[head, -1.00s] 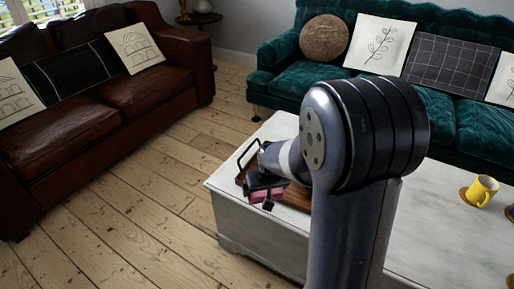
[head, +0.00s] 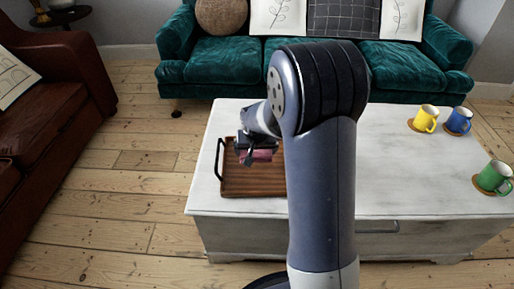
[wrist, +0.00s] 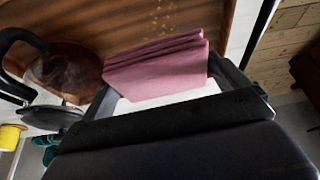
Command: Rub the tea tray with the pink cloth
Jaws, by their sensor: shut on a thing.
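The tea tray (head: 252,184) is brown slatted wood with black handles and lies at the left end of the white table. My arm hides its right part in the head view. My gripper (head: 256,153) is over the tray's left half, shut on the folded pink cloth (head: 263,156). In the wrist view the cloth (wrist: 160,67) sits between the fingers, with the tray's wood (wrist: 95,22) beyond it. Small yellowish specks (wrist: 163,18) show on the wood there. I cannot tell whether the cloth touches the tray.
The white table (head: 400,170) carries a yellow mug (head: 424,119), a blue mug (head: 459,121) and a green mug (head: 493,177) on the right, on coasters. A teal sofa (head: 235,62) stands behind, a brown leather sofa (head: 60,75) at left. The table's middle right is clear.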

